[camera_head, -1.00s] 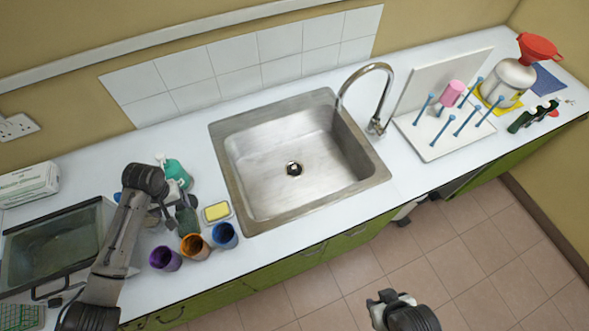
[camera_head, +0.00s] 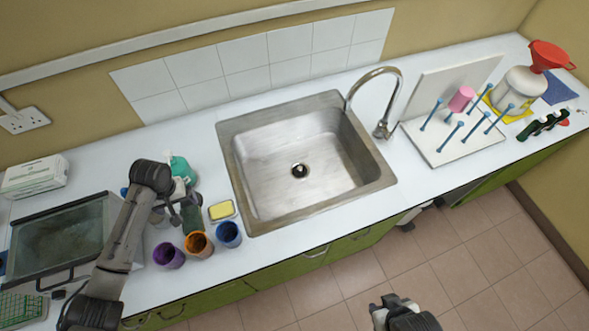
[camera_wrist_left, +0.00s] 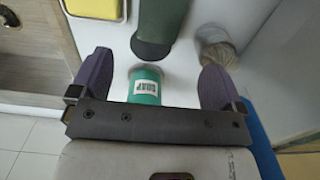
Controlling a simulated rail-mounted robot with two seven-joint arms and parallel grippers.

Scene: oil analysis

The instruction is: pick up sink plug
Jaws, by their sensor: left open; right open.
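I cannot make out a separate sink plug for certain. The steel sink (camera_head: 235,165) has a dark round drain opening (camera_head: 300,171) in its floor; whether a plug sits in it is too small to tell. My left gripper (camera_head: 174,212) is open over the counter left of the sink, beside the soap bottle (camera_head: 181,168). My right gripper (camera_head: 388,306) is open and empty over the floor in front of the counter.
Purple (camera_head: 168,256), orange (camera_head: 199,245) and blue (camera_head: 229,234) cups stand near the counter's front edge. A yellow sponge (camera_head: 221,210) lies beside the sink. The curved tap (camera_head: 400,85) and drying rack (camera_head: 450,150) are right of it. A glass-topped box (camera_head: 60,235) is at left.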

